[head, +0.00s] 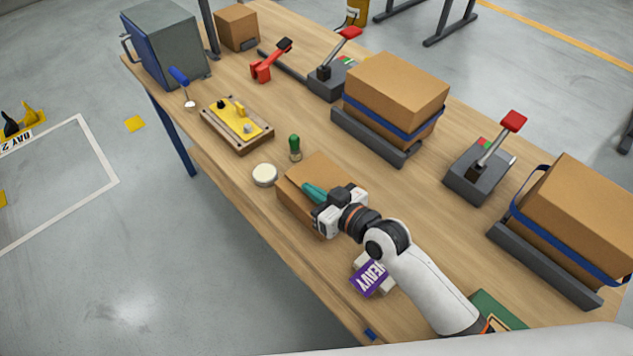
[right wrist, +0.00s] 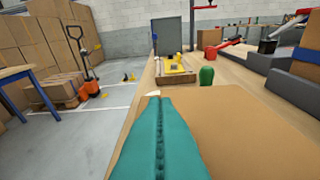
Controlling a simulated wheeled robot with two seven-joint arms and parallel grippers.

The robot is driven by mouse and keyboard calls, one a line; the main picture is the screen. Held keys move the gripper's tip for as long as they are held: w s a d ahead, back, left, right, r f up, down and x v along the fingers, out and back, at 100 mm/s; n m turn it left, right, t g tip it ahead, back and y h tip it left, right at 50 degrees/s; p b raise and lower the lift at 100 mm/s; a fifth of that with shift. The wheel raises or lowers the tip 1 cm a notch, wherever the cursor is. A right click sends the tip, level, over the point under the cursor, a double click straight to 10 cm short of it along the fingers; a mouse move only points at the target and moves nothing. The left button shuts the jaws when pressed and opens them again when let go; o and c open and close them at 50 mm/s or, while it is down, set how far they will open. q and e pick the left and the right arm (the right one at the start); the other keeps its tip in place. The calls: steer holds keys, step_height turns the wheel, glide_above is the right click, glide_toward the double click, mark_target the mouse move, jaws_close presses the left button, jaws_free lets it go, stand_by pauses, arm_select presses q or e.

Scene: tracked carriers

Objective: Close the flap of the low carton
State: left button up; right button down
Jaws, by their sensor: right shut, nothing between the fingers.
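The low brown carton (head: 322,166) sits near the middle of the table in the head view. Its top looks covered by a flat brown panel, and part of it is hidden by my right gripper (head: 312,192). The teal fingers are together and empty, over the carton's top. In the right wrist view the shut fingers (right wrist: 157,120) point forward along the left part of the brown panel (right wrist: 250,125). I cannot tell whether they touch it or whether the flap lies fully flat. My left gripper is not in view.
A white round disc (head: 264,175) and a green-handled item (head: 295,147) stand close beyond the carton. A purple HEAVY label (head: 370,278) lies nearer. Strapped boxes (head: 397,88) and a red-handled lever (head: 485,165) stand to the right. The table's left edge is close.

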steer(key=shift+s+f, duration=0.1)
steer(key=shift+f, duration=0.4)
steer(key=shift+a, duration=0.1)
step_height(320, 180, up, 4)
steer(key=p, duration=0.3)
steer(key=shift+p, duration=0.4)
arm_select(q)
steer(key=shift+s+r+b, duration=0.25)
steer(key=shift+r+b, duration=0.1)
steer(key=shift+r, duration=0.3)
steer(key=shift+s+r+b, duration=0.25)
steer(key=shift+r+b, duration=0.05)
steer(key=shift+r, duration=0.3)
arm_select(e)
steer(key=v, duration=1)
